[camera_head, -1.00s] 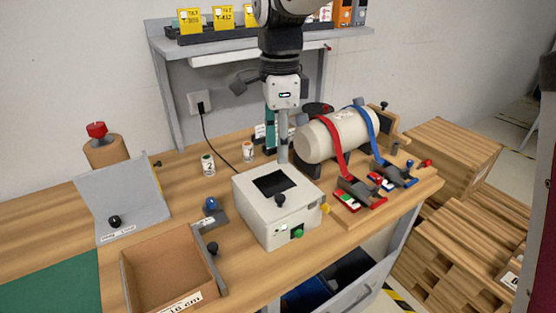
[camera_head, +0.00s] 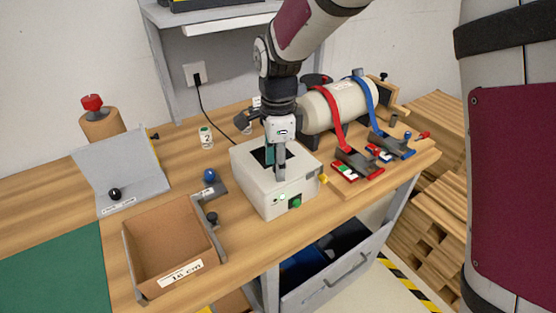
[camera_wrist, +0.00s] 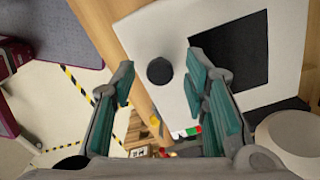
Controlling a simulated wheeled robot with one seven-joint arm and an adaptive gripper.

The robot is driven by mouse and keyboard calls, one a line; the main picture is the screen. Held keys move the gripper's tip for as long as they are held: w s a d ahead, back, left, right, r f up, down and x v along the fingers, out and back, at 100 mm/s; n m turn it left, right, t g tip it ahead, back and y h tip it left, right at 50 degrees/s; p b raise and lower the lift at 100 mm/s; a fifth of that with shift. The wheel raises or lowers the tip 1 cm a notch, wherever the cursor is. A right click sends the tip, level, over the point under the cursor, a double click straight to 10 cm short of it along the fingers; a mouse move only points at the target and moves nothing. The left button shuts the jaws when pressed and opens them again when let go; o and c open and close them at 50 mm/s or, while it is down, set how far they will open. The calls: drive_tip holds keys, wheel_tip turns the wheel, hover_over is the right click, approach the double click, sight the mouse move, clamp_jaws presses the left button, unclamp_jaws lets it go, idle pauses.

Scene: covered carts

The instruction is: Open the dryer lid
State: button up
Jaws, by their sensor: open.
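The dryer is a white box (camera_head: 250,190) with a black window in its lid, standing on the wooden bench in the head view. A green button is on its front. Its lid (camera_wrist: 182,25) is closed flat and fills the upper right of the wrist view, with a round black knob (camera_wrist: 160,71) near one edge. My gripper (camera_head: 278,172) points down over the front part of the lid. In the head view its fingers hide the knob. Contact cannot be told.
A cream tank (camera_head: 337,107) with red and blue straps stands behind right. Strap clamps (camera_head: 357,168) lie right of the dryer. An open cardboard box (camera_head: 165,240) and a grey angled stand (camera_head: 125,165) are on the left. A drawer (camera_head: 335,268) is open below.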

drive_tip(key=shift+c, duration=0.5)
clamp_jaws()
drive_tip(key=shift+r, duration=0.1)
